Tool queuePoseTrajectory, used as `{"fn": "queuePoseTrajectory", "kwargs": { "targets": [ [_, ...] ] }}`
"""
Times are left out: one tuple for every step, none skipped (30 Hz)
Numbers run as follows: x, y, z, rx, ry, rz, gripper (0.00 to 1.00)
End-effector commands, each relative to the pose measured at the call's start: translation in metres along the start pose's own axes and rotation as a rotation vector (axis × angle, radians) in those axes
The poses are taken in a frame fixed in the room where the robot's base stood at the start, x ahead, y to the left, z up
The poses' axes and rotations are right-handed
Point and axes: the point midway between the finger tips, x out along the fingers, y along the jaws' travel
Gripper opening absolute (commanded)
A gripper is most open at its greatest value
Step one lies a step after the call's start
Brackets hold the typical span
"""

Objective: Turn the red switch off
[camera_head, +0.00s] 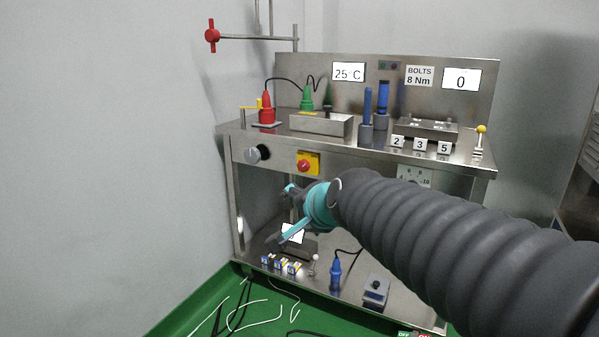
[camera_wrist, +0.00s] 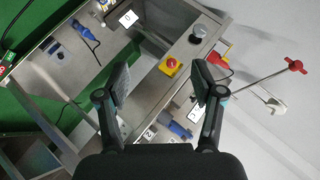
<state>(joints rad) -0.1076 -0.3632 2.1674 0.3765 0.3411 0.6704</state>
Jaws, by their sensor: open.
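The red switch (camera_head: 304,166) is a round red knob on a yellow plate, set on the front panel of the steel bench. It also shows in the wrist view (camera_wrist: 171,66), between my two fingers and beyond them. My gripper (camera_head: 284,215) is open and empty, in front of the bench, a little below the switch in the head view. In the wrist view the gripper (camera_wrist: 158,82) has its fingers spread wide and apart from the switch. I cannot tell the switch's position from its knob.
A black-and-silver knob (camera_head: 257,154) sits left of the switch. The bench top (camera_head: 355,148) holds red and green plugs, blue tools and number tags. A lower shelf (camera_head: 322,284) carries small boxes and a blue plug (camera_head: 336,273). A red valve handle (camera_head: 212,36) juts out upper left.

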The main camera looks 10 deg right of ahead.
Motion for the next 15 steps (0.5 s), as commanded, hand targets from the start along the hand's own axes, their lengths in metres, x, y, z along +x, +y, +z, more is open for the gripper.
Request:
{"fn": "queuePoseTrajectory", "kwargs": {
  "targets": [
    [0.025,-0.018,-0.008,0.122,0.026,-0.053,0.67],
    [0.036,-0.029,-0.015,0.201,0.045,-0.087,0.67],
    [0.05,-0.044,-0.024,0.308,0.067,-0.133,0.67],
    [0.061,-0.055,-0.031,0.388,0.084,-0.168,0.67],
    [0.072,-0.064,-0.038,0.469,0.1,-0.202,0.67],
    [0.086,-0.076,-0.046,0.576,0.119,-0.248,0.67],
    [0.097,-0.084,-0.053,0.653,0.132,-0.284,0.67],
    [0.108,-0.09,-0.06,0.732,0.15,-0.315,0.67],
    [0.122,-0.098,-0.069,0.841,0.17,-0.36,0.67],
    [0.133,-0.103,-0.074,0.922,0.183,-0.395,0.67],
    [0.143,-0.107,-0.08,1.005,0.196,-0.431,0.67],
    [0.157,-0.111,-0.088,1.113,0.213,-0.479,0.67],
    [0.167,-0.114,-0.092,1.195,0.224,-0.516,0.67],
    [0.178,-0.115,-0.097,1.276,0.236,-0.553,0.67],
    [0.192,-0.115,-0.102,1.38,0.253,-0.603,0.67]
  ]
}}
